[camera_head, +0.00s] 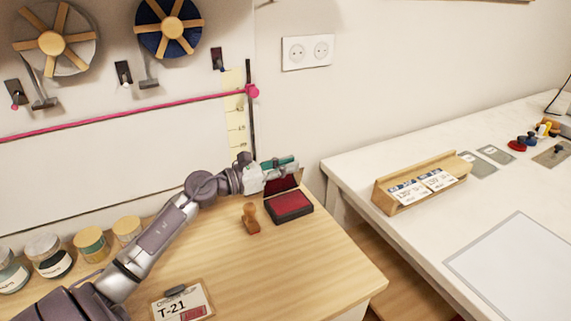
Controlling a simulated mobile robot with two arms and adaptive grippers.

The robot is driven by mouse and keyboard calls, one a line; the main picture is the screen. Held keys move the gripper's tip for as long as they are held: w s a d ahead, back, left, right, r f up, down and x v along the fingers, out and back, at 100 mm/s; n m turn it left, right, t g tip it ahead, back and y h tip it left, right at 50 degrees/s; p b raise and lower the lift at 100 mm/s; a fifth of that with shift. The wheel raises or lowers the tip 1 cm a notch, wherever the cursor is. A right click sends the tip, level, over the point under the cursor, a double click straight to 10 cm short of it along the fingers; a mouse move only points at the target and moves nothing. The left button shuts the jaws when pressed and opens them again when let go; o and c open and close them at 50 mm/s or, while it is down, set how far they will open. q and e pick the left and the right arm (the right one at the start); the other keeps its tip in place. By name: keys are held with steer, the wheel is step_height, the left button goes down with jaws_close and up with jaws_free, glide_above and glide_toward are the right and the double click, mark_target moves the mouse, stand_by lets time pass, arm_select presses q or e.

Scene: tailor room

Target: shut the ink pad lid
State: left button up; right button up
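The ink pad (289,206) lies open near the back right of the wooden table, with its dark red pad facing up. Its lid (284,184) stands raised at the back edge of the base, and its upper part is partly hidden by my gripper. My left gripper (289,166) reaches in from the left, at the top of the raised lid. I cannot tell whether its fingers touch the lid or how far apart they are. My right gripper is out of view.
A wooden stamp (250,217) stands just left of the ink pad. A T-21 clipboard (183,303) lies at the table's front, and several jars (91,244) line the left. A white table (400,241) with a wooden card holder (421,186) is across a gap.

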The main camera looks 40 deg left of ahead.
arm_select(q)
steer(key=shift+o, duration=1.2)
steer(key=shift+r, duration=0.1)
steer(key=shift+a, duration=0.1)
steer(key=v, duration=1.2)
